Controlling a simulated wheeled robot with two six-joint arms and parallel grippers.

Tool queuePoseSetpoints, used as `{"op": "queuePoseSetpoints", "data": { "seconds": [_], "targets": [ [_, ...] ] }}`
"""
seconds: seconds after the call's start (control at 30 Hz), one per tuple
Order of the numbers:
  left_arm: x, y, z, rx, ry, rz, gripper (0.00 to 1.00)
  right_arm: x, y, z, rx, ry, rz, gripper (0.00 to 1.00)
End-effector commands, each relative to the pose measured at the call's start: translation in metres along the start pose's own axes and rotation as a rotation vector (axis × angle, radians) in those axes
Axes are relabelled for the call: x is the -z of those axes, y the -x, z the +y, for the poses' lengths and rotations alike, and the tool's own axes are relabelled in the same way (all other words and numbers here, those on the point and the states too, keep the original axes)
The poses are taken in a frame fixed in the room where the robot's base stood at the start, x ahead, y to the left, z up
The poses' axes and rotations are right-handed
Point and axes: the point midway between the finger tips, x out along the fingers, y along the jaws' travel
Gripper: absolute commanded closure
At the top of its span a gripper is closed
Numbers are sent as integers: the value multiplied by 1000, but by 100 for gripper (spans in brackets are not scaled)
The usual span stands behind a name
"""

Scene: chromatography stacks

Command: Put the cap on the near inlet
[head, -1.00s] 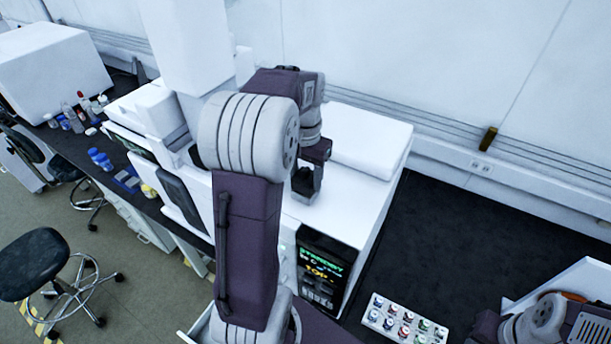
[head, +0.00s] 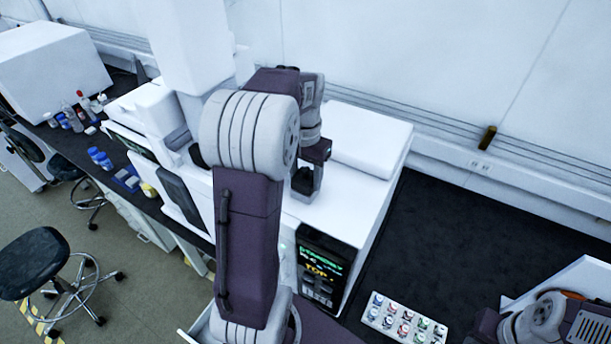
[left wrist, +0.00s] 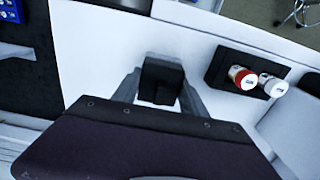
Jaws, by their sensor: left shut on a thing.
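In the head view my left gripper (head: 303,184) points down over the white top of the instrument (head: 345,208). In the left wrist view my left gripper (left wrist: 160,88) has its two grey fingers on either side of a dark block-like piece (left wrist: 161,76). It is shut on this piece; I cannot tell for certain that it is the cap. Beside it, a dark recessed tray (left wrist: 220,66) holds a red-topped round piece (left wrist: 245,78) and a white-topped one (left wrist: 273,87). I cannot make out which is the near inlet. My right gripper is out of view.
A white rack of several small vials (head: 405,318) stands on the dark bench (head: 450,240) to the right. A raised white cover (head: 368,140) sits behind the gripper. The instrument's lit display (head: 320,265) faces front. Bottles stand at the left.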

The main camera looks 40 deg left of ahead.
Motion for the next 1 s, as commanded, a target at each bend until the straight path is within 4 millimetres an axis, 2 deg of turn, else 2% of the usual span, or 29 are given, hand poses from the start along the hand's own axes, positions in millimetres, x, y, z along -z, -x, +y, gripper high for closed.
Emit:
{"op": "queuePoseSetpoints", "data": {
  "seconds": [0.43,0.47,0.5,0.53,0.77,0.87,1.0],
  "targets": [
    [0,0,0,0,0,0,95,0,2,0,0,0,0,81],
    [0,0,0,0,0,0,42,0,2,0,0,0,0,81],
    [0,0,0,0,0,0,30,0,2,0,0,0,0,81],
    [0,0,0,0,0,0,24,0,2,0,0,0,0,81],
    [0,0,0,0,0,0,24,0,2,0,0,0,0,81],
    [0,0,0,0,0,0,0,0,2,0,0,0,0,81],
    [0,0,0,0,0,0,0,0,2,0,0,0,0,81]
  ]
}}
